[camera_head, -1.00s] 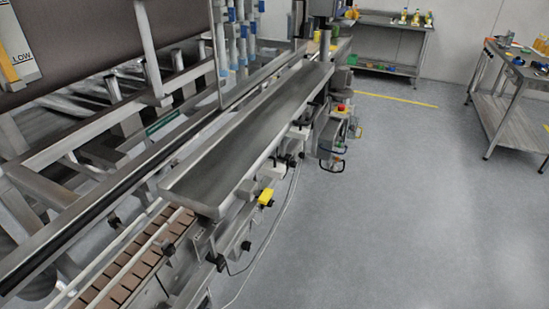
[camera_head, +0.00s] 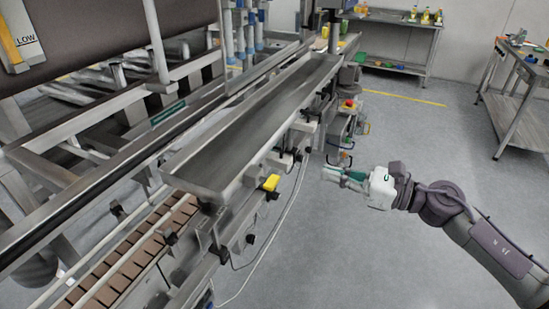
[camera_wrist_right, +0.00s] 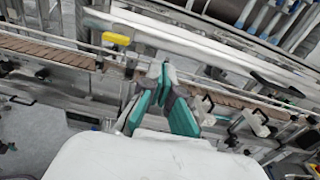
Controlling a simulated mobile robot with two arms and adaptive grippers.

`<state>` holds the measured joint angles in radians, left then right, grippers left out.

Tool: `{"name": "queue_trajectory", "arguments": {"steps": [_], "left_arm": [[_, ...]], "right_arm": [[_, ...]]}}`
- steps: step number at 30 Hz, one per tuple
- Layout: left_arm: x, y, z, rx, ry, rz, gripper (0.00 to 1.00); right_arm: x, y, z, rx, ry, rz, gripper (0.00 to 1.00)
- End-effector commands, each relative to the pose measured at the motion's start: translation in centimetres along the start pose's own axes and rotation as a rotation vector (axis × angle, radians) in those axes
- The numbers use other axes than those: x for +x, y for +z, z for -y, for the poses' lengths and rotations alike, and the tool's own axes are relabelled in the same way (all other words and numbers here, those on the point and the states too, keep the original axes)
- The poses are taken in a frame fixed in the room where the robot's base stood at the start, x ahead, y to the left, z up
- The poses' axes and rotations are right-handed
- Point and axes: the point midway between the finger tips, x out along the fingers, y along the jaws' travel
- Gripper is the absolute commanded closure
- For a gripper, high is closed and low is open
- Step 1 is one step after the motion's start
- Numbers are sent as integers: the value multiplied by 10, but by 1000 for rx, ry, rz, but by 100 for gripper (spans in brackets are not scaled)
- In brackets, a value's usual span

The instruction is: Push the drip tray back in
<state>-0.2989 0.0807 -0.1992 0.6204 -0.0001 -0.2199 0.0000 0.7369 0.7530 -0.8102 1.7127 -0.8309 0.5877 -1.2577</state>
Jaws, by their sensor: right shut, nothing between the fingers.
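The drip tray (camera_head: 232,142) is a long, shallow grey metal trough. It sticks out along the near side of the filling machine, above the conveyor, in the head view. My right gripper (camera_head: 328,173) is shut and empty, with green-lined fingers. It is to the right of the tray and apart from it, over the floor side. In the right wrist view the shut fingers (camera_wrist_right: 162,72) point toward the machine, and a pale, blurred long surface, perhaps the tray (camera_wrist_right: 190,43), lies beyond them. My left gripper is not in view.
A brown-slatted conveyor (camera_head: 128,262) runs below the tray. A yellow part (camera_head: 271,183), clamps and a hanging cable line the machine's near side. A shelf table (camera_head: 400,38) stands at the back and a workbench (camera_head: 515,108) at the right. The grey floor between is open.

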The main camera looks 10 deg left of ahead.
Motion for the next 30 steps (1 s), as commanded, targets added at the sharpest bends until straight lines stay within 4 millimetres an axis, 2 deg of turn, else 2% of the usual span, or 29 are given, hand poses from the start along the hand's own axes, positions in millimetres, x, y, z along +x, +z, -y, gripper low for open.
{"name": "queue_trajectory", "arguments": {"steps": [8, 12, 18, 24, 30], "left_arm": [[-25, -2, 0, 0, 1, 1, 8], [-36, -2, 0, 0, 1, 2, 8], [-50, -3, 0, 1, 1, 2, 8], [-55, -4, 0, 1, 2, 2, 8], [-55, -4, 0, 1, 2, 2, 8]], "right_arm": [[50, 7, 0, 7, 1, 5, 100], [81, 6, 0, 9, 0, 5, 100], [116, 5, 1, 9, -2, 5, 100], [133, 2, 2, 9, -4, 4, 100], [136, 1, 2, 8, -4, 4, 100]]}}
